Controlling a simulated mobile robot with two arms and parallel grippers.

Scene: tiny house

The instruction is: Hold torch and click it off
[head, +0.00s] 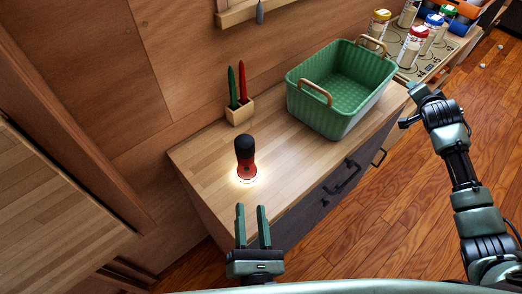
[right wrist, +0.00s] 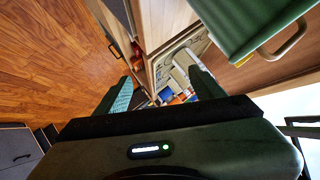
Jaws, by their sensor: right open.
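The torch (head: 245,158), red with a black end, stands upright on the wooden counter (head: 205,155) in the head view. Its lower end faces the counter and a bright glow surrounds it there, so it is lit. My left gripper (head: 252,207) is open and empty, in front of the torch and apart from it, near the counter's front edge. My right gripper (head: 407,106) is open at the right, beside the counter's right end, far from the torch. Its two spread fingers also show in the right wrist view (right wrist: 160,85), with nothing between them. The torch's switch cannot be made out.
A green basket (head: 312,112) with wooden handles stands right of the torch. A small wooden holder (head: 239,115) with a green and a red item stands behind it. Several jars (head: 413,48) stand at the back right. The counter around the torch is clear.

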